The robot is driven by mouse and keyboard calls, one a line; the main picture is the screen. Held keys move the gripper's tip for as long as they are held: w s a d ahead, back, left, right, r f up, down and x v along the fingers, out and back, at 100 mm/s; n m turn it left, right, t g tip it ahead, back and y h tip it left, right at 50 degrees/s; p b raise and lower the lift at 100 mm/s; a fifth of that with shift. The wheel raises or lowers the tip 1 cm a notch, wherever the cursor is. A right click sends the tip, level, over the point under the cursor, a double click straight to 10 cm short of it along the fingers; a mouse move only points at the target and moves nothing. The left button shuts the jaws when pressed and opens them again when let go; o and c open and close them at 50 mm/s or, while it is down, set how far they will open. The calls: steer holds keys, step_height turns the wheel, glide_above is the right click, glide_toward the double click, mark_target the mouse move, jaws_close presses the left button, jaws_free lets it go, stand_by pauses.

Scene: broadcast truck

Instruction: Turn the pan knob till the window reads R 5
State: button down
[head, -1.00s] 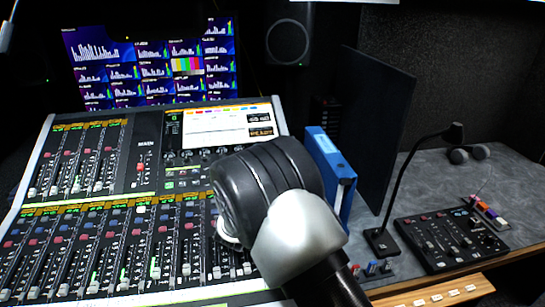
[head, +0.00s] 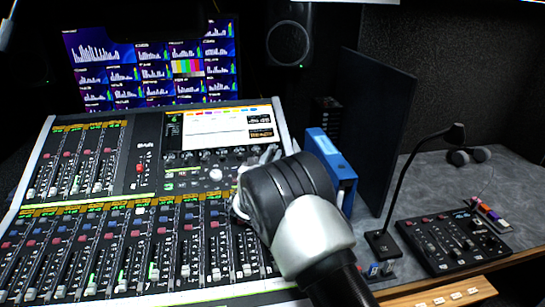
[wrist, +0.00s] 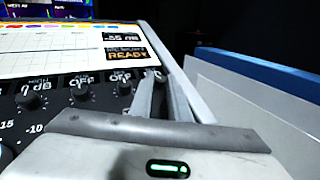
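The mixing console's upper panel has a row of dark knobs under its screen. In the wrist view three of them show, the nearest a large knob (wrist: 30,102), with small windows reading "dB" and "OFF" above them. My gripper (wrist: 161,76) is at the right end of this row, beside the console's right rim; it also shows in the head view (head: 272,152). Its two fingers show a narrow dark gap between them. I cannot tell whether they touch a knob. Whatever lies at the fingertips is largely hidden. I cannot make out a window reading R or L.
The console screen (wrist: 60,50) shows "READY" just beyond the knobs. A blue binder (head: 325,155) stands close to the right of my gripper. Channel faders (head: 120,250) fill the console's lower part. A gooseneck microphone (head: 400,190) and small control panel (head: 455,240) are farther right.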

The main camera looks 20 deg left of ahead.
steer(key=shift+a+r+m+g+h+b, duration=0.1)
steer(key=shift+m+g+h+b, duration=0.1)
steer(key=shift+m+h, duration=0.45)
steer(key=shift+a+m+g+h+b, duration=0.1)
steer(key=shift+a+m+h+b, duration=0.05)
steer(key=shift+m+h, duration=0.5)
steer(key=shift+a+r+m+g+h+b, duration=0.1)
steer(key=shift+m+h+b, duration=0.1)
steer(key=shift+m+h, duration=0.45)
steer(key=c, duration=1.9)
jaws_free()
steer(key=shift+c, duration=0.2)
steer(key=shift+f, duration=0.1)
steer(key=s, duration=0.5)
steer(key=s+a+p, duration=0.1)
steer(key=s, duration=0.5)
steer(key=s+a+r+p, duration=0.1)
steer(key=s, duration=0.5)
steer(key=shift+s+a, duration=0.1)
steer(key=shift+a, duration=0.05)
